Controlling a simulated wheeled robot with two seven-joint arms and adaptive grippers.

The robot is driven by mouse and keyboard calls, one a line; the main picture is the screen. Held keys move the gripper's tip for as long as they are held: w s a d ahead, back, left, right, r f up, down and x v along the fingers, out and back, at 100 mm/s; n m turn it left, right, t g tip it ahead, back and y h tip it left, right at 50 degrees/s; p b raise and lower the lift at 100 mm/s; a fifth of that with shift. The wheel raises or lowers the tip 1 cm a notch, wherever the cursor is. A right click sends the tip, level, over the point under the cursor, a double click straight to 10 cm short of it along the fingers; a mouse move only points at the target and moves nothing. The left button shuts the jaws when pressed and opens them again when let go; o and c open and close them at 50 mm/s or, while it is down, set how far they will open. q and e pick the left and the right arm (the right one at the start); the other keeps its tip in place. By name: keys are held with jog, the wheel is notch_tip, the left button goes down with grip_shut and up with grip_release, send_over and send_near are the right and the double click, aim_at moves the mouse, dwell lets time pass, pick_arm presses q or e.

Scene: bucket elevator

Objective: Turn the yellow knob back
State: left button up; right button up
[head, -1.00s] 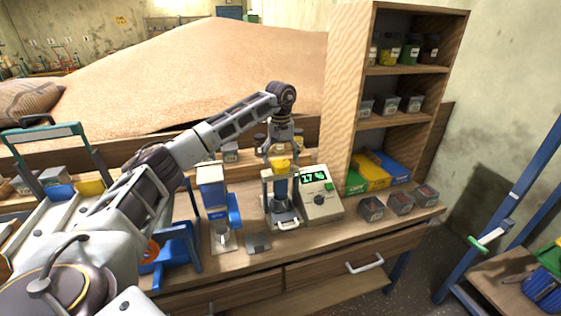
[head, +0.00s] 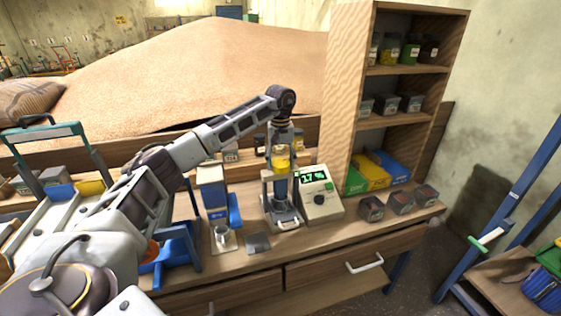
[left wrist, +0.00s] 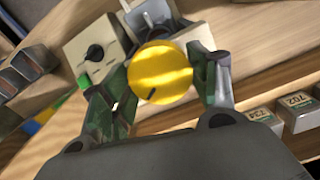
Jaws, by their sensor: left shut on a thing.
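The yellow knob (head: 282,160) sits on top of a small press-like device (head: 283,212) on the bench. My left gripper (head: 281,150) comes down onto it from above. In the left wrist view the round yellow knob (left wrist: 160,74) lies between the two fingers of my left gripper (left wrist: 165,84), which is shut on it. A dark mark shows near the knob's lower edge. The meter (head: 318,195) beside the device reads about 17 % in green. My right gripper is not in view.
A blue-and-white dispenser (head: 213,190) stands left of the device, with a metal cup (head: 223,238) below it. Several small boxes (head: 401,203) sit to the right. A shelf (head: 410,70) rises behind on the right. A grain heap (head: 190,75) fills the back.

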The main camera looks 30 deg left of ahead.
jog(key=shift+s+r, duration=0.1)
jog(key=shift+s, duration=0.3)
